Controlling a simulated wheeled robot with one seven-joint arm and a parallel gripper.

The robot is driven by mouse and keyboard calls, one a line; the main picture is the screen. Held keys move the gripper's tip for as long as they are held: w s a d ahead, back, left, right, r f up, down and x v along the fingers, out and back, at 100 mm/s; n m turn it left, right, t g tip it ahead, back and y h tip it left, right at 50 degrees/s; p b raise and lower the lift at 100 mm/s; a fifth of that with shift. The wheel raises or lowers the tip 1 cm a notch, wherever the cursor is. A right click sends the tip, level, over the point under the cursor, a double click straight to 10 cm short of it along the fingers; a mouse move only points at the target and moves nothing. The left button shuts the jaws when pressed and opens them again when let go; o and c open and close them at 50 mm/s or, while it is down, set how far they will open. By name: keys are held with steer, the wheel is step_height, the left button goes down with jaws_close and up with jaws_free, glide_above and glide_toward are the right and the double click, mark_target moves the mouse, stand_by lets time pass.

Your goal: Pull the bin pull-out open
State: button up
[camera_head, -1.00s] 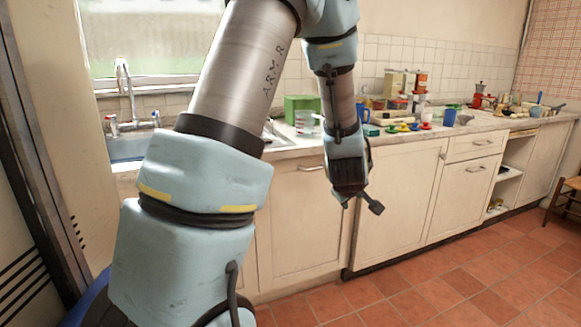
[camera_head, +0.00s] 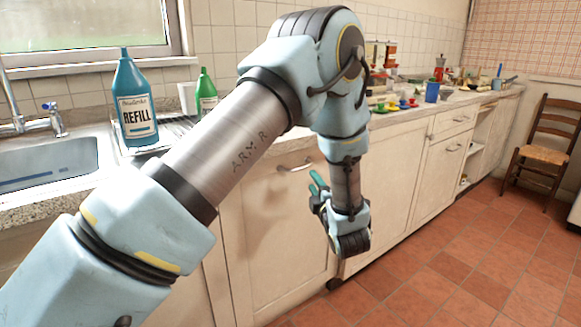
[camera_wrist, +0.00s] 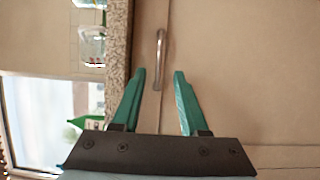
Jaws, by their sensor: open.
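The cream cabinet front (camera_head: 262,215) with a metal bar handle (camera_head: 294,166) stands under the counter beside my gripper; I take it as the bin pull-out. It looks closed, in line with the other fronts. My gripper (camera_head: 318,184) has teal fingers and is in front of it, to the right of and slightly below the handle in the head view. In the wrist view the handle (camera_wrist: 159,58) lies ahead of the open fingers (camera_wrist: 160,73), in line with the gap between them. The fingers look empty; contact with the handle does not show.
The counter edge (camera_wrist: 118,50) runs close to the left finger in the wrist view. A blue REFILL bottle (camera_head: 136,105) and a green bottle (camera_head: 206,92) stand by the sink (camera_head: 45,165). The tiled floor (camera_head: 455,265) at the right is clear up to a chair (camera_head: 545,150).

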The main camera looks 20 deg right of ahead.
mark_target(304, 168)
steer(key=p+x, duration=0.1)
steer(key=x, duration=0.9)
steer(key=shift+w+p, duration=0.15)
steer(key=shift+p, duration=0.2)
jaws_close()
stand_by(0.9)
